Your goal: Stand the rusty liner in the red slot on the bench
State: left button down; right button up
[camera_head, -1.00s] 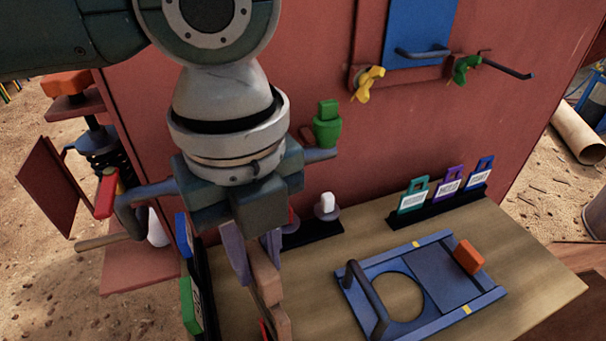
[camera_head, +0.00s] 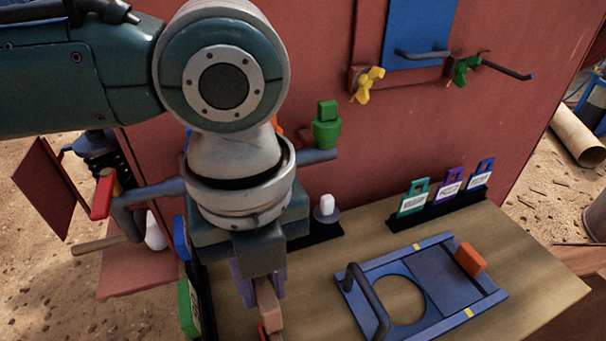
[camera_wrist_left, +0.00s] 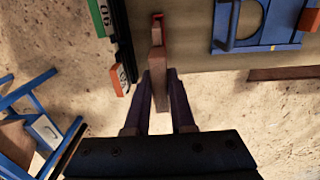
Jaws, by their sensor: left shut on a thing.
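The rusty liner (camera_head: 269,302) is a narrow brown plate, held between the purple fingers of my left gripper (camera_head: 258,283). In the left wrist view the liner (camera_wrist_left: 158,75) runs from between the gripper's fingers (camera_wrist_left: 160,100) toward the bench edge. A bit of red (camera_head: 263,332), which looks like part of the red slot, shows beside the liner's lower end. It also shows at the liner's far end in the left wrist view (camera_wrist_left: 157,17). Most of it is hidden, so I cannot tell whether the liner is inside it. My right gripper is not in view.
The wooden bench (camera_head: 530,265) carries a blue frame (camera_head: 450,312) with a round hole, a dark handle and an orange block (camera_head: 469,258). A rack of coloured tags (camera_head: 440,207) stands behind. A green tag (camera_head: 188,308) is close left of the gripper. The red machine wall rises behind.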

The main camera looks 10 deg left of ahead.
pick_arm(q)
jog(key=shift+f+b, duration=0.7)
jog(key=shift+f, duration=0.9)
jog(key=shift+f+b, duration=1.25)
jog(key=shift+f, duration=0.6)
jog(key=shift+f+b, duration=1.9)
jog(key=shift+f, duration=0.75)
jog(key=c, duration=0.7)
grip_release()
notch_tip(320, 180, up, 10)
jog(key=p, duration=0.2)
jog(key=shift+p, duration=0.3)
